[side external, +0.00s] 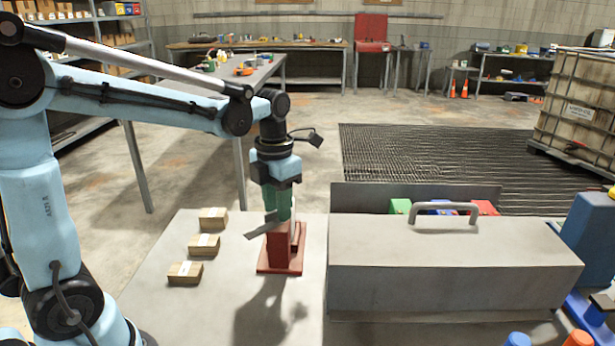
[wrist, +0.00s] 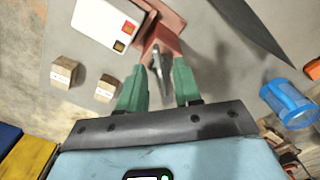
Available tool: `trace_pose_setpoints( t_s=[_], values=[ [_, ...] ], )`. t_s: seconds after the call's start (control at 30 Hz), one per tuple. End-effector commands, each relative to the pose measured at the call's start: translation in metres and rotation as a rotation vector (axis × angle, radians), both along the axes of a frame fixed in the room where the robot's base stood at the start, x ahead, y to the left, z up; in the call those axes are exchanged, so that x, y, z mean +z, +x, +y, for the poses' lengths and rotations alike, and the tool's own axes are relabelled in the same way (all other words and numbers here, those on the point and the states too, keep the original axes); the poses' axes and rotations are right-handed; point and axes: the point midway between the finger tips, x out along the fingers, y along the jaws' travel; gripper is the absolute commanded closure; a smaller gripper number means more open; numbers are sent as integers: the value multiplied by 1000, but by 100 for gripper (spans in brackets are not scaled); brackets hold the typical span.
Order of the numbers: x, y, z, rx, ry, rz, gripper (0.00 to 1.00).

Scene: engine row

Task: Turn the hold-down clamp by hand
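The hold-down clamp is a red stand (side external: 281,252) with a flat red base on the grey table, with a grey bar (side external: 264,226) at its top pointing left. In the wrist view the red stand (wrist: 163,38) is ahead of the fingers, and a narrow grey bar (wrist: 157,60) shows between them. My gripper (side external: 279,213) has green fingers and is right over the top of the stand. In the wrist view my gripper (wrist: 158,68) is open, with a gap on both sides of the bar. Whether a finger touches the clamp is unclear.
Several small cardboard boxes (side external: 196,244) lie left of the stand. A large grey box (side external: 450,268) with a handle (side external: 444,208) is close on the right. A blue container (wrist: 290,104) shows right in the wrist view.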

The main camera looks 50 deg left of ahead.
Motion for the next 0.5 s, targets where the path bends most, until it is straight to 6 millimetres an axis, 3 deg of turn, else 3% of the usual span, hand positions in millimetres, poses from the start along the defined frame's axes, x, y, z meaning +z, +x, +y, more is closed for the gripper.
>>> trace_pose_setpoints(
  t_s=[0.5],
  values=[
    [81, -1, 0, 0, -2, 6, 67]
  ],
)
